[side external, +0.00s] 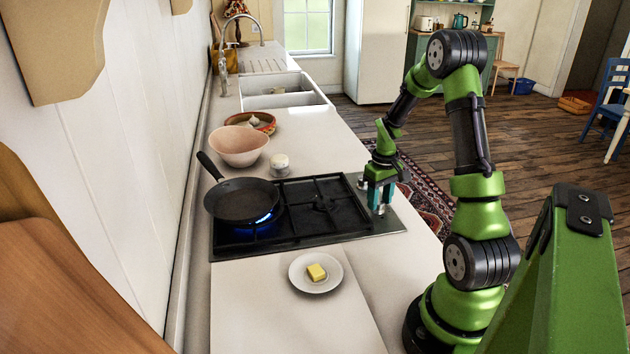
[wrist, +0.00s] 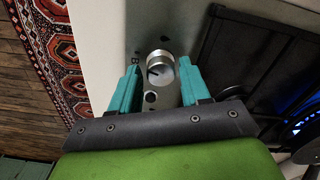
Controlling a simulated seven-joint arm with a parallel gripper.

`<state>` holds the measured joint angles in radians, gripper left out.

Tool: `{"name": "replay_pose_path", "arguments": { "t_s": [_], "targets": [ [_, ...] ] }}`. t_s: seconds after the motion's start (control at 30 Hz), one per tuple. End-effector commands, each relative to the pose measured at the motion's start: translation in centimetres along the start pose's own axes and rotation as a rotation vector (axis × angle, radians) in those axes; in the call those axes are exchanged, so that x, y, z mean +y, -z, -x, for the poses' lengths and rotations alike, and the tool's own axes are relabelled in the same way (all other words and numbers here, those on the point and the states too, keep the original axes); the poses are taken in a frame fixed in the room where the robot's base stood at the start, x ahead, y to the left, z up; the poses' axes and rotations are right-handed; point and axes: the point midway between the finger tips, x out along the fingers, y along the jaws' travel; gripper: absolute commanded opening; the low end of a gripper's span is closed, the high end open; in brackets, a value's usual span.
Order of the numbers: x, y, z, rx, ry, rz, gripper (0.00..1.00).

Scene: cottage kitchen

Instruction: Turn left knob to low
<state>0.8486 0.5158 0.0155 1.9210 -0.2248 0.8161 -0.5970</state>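The stove (side external: 300,232) has silver knobs on its right-hand metal strip. In the wrist view a round silver knob (wrist: 160,66) with a dark pointer line lies between the fingertips of my gripper (wrist: 158,70). A small gap shows on the left side of the knob; the right finger is close to it, and contact cannot be told. I cannot tell which knob is the left one.
A black pan (side external: 242,199) sits on a burner with a blue flame (side external: 264,218) under it. A plate (side external: 303,284) with butter (side external: 317,272) is on the near counter.

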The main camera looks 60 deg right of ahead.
Motion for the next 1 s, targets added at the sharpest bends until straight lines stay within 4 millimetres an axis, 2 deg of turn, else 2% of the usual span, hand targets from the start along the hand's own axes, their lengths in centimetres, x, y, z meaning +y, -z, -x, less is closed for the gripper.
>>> {"name": "replay_pose_path", "arguments": {
  "t_s": [0.03,0.07,0.33,0.47,0.57,1.0],
  "targets": [
    [0.0,0.0,0.0,-0.001,0.0,0.0,0.55],
    [0.0,0.0,0.0,-0.001,0.0,0.0,0.59],
    [0.0,-0.1,0.0,-0.002,0.001,0.0,0.59],
    [0.0,0.0,0.8,-0.001,0.0,0.0,0.59],
    [0.0,0.0,2.3,0.002,-0.001,0.0,0.59],
    [0.0,0.1,12.8,0.003,-0.001,0.0,0.59]
  ]
}}
